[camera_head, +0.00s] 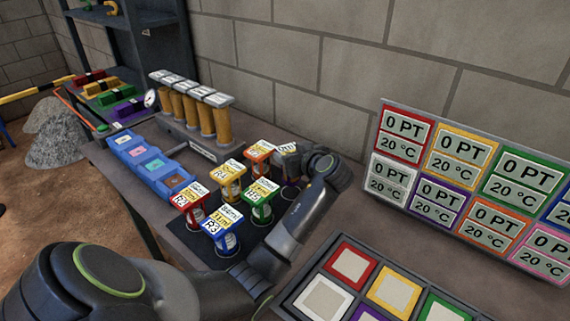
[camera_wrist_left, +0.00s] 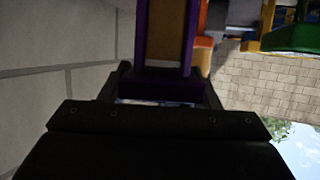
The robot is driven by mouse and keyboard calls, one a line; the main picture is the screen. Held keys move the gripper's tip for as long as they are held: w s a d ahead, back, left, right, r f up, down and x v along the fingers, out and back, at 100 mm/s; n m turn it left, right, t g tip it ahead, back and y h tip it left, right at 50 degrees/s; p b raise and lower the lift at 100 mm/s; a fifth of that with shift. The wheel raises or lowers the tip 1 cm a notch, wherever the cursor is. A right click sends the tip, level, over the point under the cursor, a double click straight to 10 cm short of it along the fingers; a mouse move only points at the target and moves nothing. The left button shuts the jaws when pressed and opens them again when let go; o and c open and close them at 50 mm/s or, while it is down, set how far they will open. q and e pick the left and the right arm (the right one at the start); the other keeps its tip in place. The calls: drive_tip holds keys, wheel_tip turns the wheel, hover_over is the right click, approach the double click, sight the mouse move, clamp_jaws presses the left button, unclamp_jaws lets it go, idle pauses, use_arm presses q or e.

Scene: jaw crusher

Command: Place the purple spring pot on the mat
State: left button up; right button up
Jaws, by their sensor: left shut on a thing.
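The purple spring pot (camera_head: 289,192) is at the back right of the group of pots, mostly hidden behind my left arm and gripper. My left gripper (camera_head: 290,160) is shut on it. In the left wrist view the purple pot (camera_wrist_left: 162,86) is close up between the fingers. It looks upright in the head view. The dark mat (camera_head: 196,238) lies under the group of pots. I cannot tell whether the purple pot touches the mat. My right gripper is not in view.
Red (camera_head: 192,210), yellow (camera_head: 230,181), green (camera_head: 262,204), blue (camera_head: 224,232) and orange (camera_head: 260,158) pots stand close together. A blue tray (camera_head: 150,167) lies left of them. A rack of tan cylinders (camera_head: 190,109) stands behind. A coloured panel (camera_head: 470,180) is at right.

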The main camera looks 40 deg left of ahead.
use_arm(q)
wheel_tip(320, 180, down, 4)
drive_tip(key=shift+r, duration=0.2)
drive_tip(key=shift+f, duration=0.25)
drive_tip(key=shift+f, duration=0.1)
drive_tip(key=o, duration=1)
drive_tip(key=shift+o, duration=0.6)
